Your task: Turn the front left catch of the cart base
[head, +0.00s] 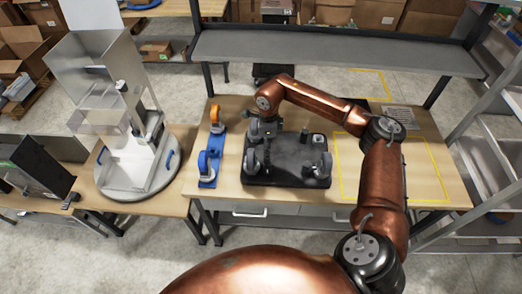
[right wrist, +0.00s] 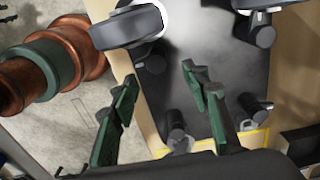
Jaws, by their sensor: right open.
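The cart base (head: 290,178) is a dark plate with caster wheels and upright black knobs, lying on the wooden table. Its front left caster (head: 250,161) also shows at the top of the right wrist view (right wrist: 130,25). The front left catch (right wrist: 152,64) is a short black knob beside that caster. My right gripper (right wrist: 160,77) is open, its green fingers above the cart base. The catch appears beyond and between the fingertips; I see no contact. In the head view my right gripper (head: 262,138) is over the plate's left part, its fingers unclear. My left gripper is not in view.
A blue holder (head: 208,180) with a caster stands left of the cart base. Another catch (right wrist: 176,125) rises near the right finger. A yellow-taped area (head: 425,170) on the right of the table is mostly free. A grey shelf (head: 330,48) spans the back.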

